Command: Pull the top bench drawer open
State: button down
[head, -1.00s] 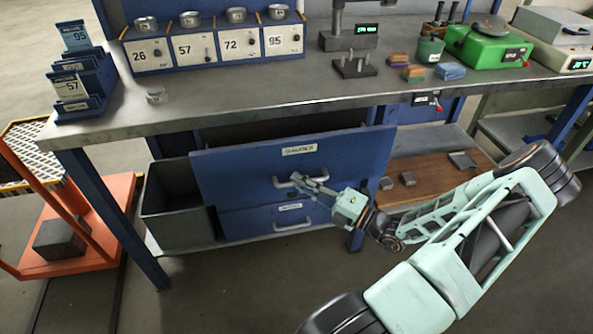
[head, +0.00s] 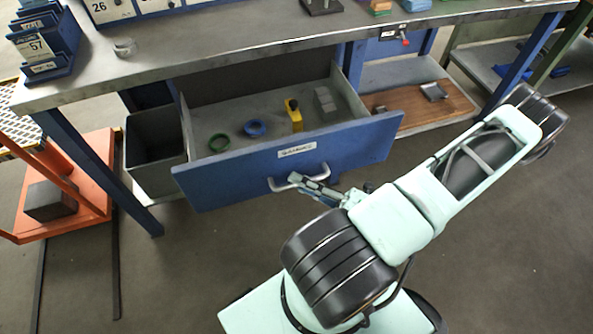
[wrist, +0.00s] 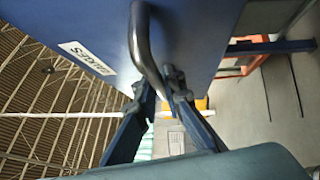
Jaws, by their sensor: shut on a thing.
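The top bench drawer (head: 230,177) has a blue front with a white label and stands well out from under the bench. Its inside shows in the head view, with a green ring (head: 219,143), a blue ring (head: 255,128), a yellow item (head: 293,116) and grey blocks (head: 325,100) on its floor. My gripper (head: 301,181) is shut on the drawer's metal bar handle (head: 276,187). In the wrist view, the fingers (wrist: 160,85) close around the handle (wrist: 141,40) in front of the blue drawer face. The lower drawer is hidden in the head view now.
The grey bench top (head: 200,65) lies above and behind the drawer. A grey bin (head: 152,150) stands left of the drawer, and an orange cart (head: 85,190) farther left. A wooden lower shelf (head: 420,107) is at right. The floor at lower left is clear.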

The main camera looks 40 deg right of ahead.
jog(key=shift+s, duration=0.25)
jog(key=c, duration=2.3)
grip_release()
jog(key=v, duration=1.2)
jog(key=shift+r, duration=0.1)
